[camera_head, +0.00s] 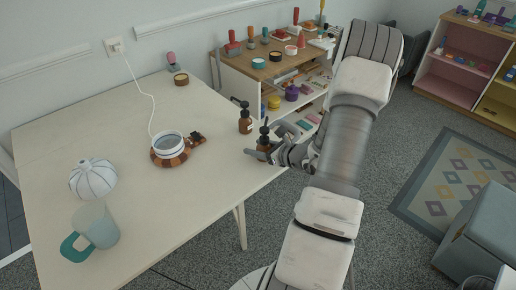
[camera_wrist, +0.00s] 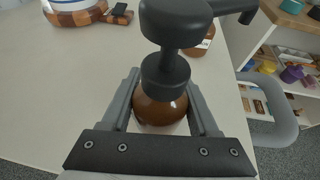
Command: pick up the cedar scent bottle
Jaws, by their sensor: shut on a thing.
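My gripper (camera_head: 270,152) is at the right edge of the white table, shut on a brown pump bottle (camera_head: 264,141) with a black pump head. In the wrist view the bottle (camera_wrist: 160,114) stands between the two grey fingers of my gripper (camera_wrist: 163,105), its black pump rising above them. It looks upright; I cannot tell whether its base touches the table. A second brown pump bottle (camera_head: 245,124) stands just behind it on the table. In the wrist view this other bottle (camera_wrist: 203,44) shows a pale label. I cannot read which bottle is cedar.
A white warmer (camera_head: 168,145) on a wooden board, a striped white round object (camera_head: 93,178) and a teal-handled jug (camera_head: 98,226) stand on the table (camera_head: 185,215). A cluttered shelf unit (camera_head: 265,70) is close behind the bottles. The table's front middle is clear.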

